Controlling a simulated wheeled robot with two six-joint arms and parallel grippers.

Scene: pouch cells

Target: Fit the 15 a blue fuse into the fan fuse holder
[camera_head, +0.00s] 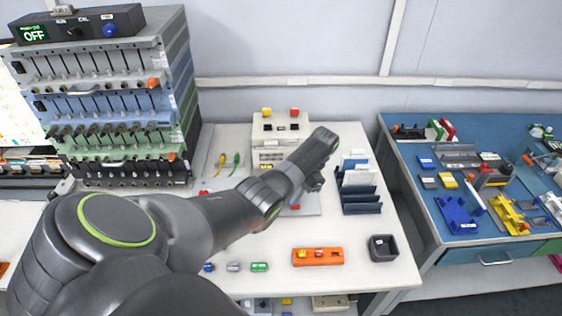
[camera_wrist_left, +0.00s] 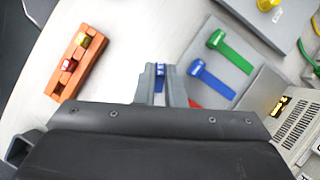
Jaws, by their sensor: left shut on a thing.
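My left gripper (camera_head: 314,183) reaches over the white table. In the left wrist view its grey fingers (camera_wrist_left: 162,75) are shut on a small blue fuse (camera_wrist_left: 160,70), largely hidden between them. A grey plate (camera_wrist_left: 213,66) carries a green part (camera_wrist_left: 232,50) and a blue part (camera_wrist_left: 212,78) with wide, labelled heads. A red piece shows partly behind the fingers. The held fuse appears apart from the blue part. I cannot tell which part is the fan fuse holder; no label is readable. My right gripper is not in view.
An orange block (camera_head: 318,257) with yellow and red fuses stands at the table's front, beside a dark square bin (camera_head: 382,248). A slotted dark rack (camera_head: 360,197) stands right, and a pale instrument box (camera_head: 281,130) at the back. Small coloured pieces (camera_head: 259,267) lie front left.

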